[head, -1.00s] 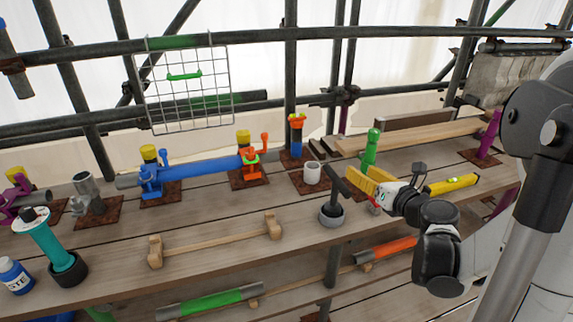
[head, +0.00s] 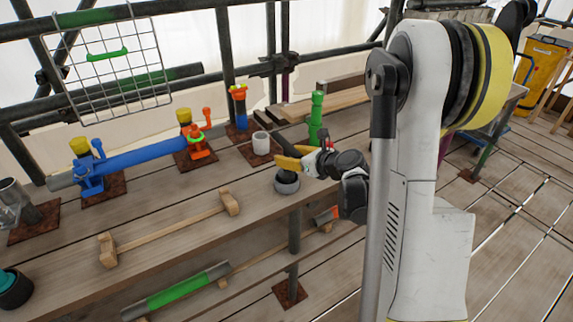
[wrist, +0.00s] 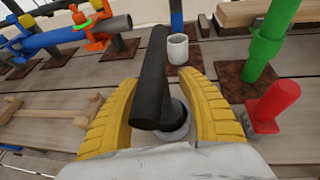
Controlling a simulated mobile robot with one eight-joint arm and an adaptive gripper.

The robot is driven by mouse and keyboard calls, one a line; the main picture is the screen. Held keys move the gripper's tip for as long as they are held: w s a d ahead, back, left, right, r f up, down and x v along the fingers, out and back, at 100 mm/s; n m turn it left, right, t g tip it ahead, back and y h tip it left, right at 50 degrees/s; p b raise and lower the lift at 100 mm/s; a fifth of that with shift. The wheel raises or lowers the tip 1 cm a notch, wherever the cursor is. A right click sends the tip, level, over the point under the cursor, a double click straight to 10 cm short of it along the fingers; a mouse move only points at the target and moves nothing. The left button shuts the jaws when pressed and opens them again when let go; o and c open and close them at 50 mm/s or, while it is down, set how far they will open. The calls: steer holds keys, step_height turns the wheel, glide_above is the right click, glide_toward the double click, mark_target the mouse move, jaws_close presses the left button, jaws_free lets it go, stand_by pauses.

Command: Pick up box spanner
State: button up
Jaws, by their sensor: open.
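The box spanner (head: 289,143) is a black T-shaped tool standing upright in a grey round holder (head: 287,187) on the plank bench. In the wrist view, the spanner (wrist: 153,78) shows its crossbar pointing away from me, with the holder (wrist: 183,122) below it. My gripper (head: 290,158) comes in from the right at the spanner. Its yellow fingers are open, one on each side of the black tool in the wrist view. I cannot tell whether either finger touches it. Part of the shaft is hidden by the fingers in the head view.
A white cup (head: 261,143) stands behind the spanner. A green post (head: 315,117) and a red handle (wrist: 275,100) are close on the right. A wooden cradle (head: 170,228) lies at the left. A blue pipe (head: 140,160) in clamps stands behind it.

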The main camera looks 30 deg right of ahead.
steer(key=shift+w+a+f, duration=0.1)
steer(key=shift+w+f, duration=0.1)
steer(key=shift+w, duration=0.3)
jaws_close()
steer(key=shift+r, duration=0.1)
